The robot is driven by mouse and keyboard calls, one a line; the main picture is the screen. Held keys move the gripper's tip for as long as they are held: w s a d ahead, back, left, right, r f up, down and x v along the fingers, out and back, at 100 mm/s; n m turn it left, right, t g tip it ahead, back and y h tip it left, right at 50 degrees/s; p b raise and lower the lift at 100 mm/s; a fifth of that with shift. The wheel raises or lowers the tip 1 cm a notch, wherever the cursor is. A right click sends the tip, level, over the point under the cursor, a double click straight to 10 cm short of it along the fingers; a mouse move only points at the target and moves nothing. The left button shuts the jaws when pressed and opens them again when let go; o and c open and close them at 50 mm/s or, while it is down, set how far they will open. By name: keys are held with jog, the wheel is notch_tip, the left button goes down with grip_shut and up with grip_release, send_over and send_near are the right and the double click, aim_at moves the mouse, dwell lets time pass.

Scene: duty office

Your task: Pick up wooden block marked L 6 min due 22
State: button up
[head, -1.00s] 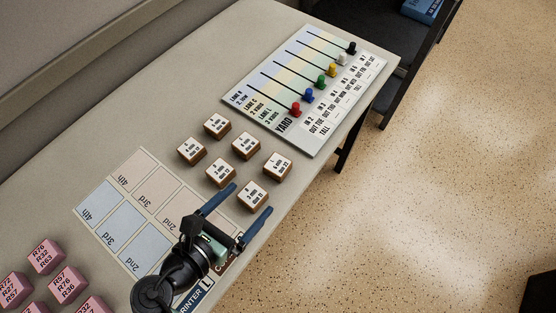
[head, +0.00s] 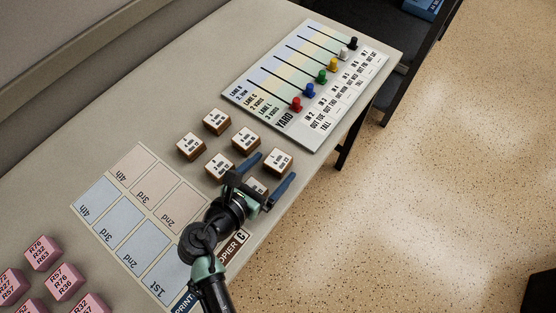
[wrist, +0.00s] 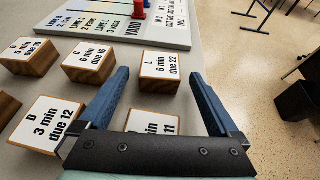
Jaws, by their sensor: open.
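The wooden block marked L 6 min due 22 (wrist: 162,64) has a white top and brown sides. In the wrist view it lies at the upper middle, just ahead of and between my fingertips. In the head view this block (head: 278,160) is at the right of the block group. My gripper (head: 275,167) is open, its blue fingers pointing toward that block; nothing is held. A nearer block ending in 11 (wrist: 153,122) lies between the fingers in the wrist view, its top partly hidden by my gripper body. Whether the fingers touch any block I cannot tell.
Blocks marked C (wrist: 88,60), B (wrist: 28,54) and D (wrist: 46,124) stand to the left. The yard board (head: 310,85) with coloured pegs lies beyond. A card of numbered spaces (head: 110,250) and pink blocks (head: 43,253) lie left. The table's front edge is close on the right.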

jog(key=c, duration=1.5)
